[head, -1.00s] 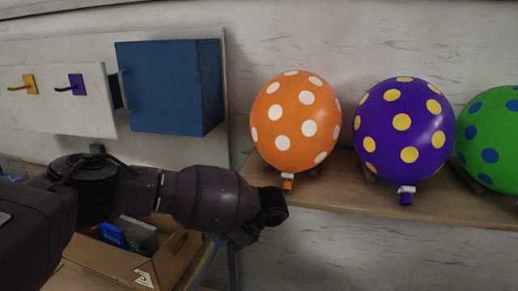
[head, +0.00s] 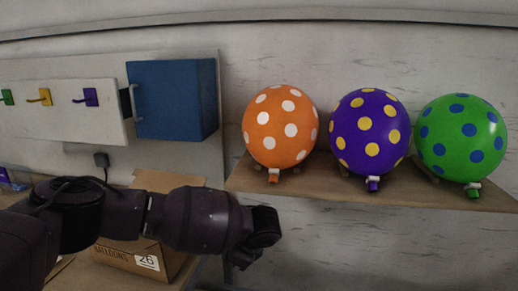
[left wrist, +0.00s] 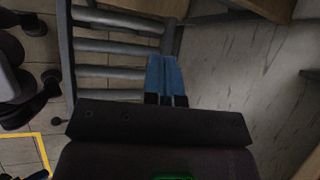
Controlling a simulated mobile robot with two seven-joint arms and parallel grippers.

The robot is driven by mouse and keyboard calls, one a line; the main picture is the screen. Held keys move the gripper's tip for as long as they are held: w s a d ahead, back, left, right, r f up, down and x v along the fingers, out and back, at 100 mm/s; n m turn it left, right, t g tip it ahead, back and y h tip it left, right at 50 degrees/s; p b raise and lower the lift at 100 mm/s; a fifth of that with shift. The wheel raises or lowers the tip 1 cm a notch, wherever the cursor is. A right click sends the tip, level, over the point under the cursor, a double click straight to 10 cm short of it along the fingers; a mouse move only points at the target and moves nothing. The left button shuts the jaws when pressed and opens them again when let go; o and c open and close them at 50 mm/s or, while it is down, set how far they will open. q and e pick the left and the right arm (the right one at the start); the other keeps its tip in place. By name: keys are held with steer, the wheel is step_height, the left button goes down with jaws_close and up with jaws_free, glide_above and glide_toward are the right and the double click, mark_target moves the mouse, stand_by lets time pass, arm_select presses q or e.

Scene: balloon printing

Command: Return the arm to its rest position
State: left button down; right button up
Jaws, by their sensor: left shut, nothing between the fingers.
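My left arm (head: 190,218) comes in from the left in the head view, in front of the table and a cardboard box, its far end below the orange balloon and apart from it. Its gripper fingers do not show in that view. In the left wrist view my left gripper (left wrist: 165,75) has its blue fingers together, shut and empty, over a grey frame with crossbars (left wrist: 120,46) and the floor. My right gripper is in neither view.
Orange (head: 280,127), purple (head: 369,131) and green (head: 461,137) spotted balloons stand on a wooden shelf (head: 410,190). A blue cabinet (head: 172,100) and a panel with hooks (head: 60,116) are on the wall. The cardboard box (head: 130,262) is behind my arm.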

arm_select(q)
steer(key=s+d+r+n+t+h, duration=0.1)
steer(key=d+r+t+h, duration=0.15)
steer(key=d+h, duration=0.3)
steer(key=s+d+r+t+h, duration=0.1)
steer(key=s+d+r+h, duration=0.15)
steer(key=d+h, duration=0.35)
steer(key=s+d+r+n+t+h, duration=0.1)
steer(key=d+r+t+h, duration=0.1)
steer(key=d+r+h, duration=0.45)
steer(key=s+a+f+n+t+y, duration=0.25)
steer(key=a+f+n, duration=0.35)
steer(key=a, duration=0.6)
steer(key=s+a+f+n+t+y, duration=0.1)
steer(key=a+f+n+t+y, duration=0.5)
steer(key=a, duration=0.6)
steer(key=s+a+f+n+g+y, duration=0.2)
steer(key=s+a+f+g, duration=0.1)
steer(key=s+a+f, duration=0.4)
steer(key=s+a+f+n+g+y, duration=0.2)
steer(key=s+a+f, duration=0.5)
steer(key=s+f, duration=0.5)
steer(key=s+g, duration=0.1)
steer(key=s, duration=0.2)
steer(key=shift+a+f, duration=0.3)
steer(key=shift+a, duration=0.05)
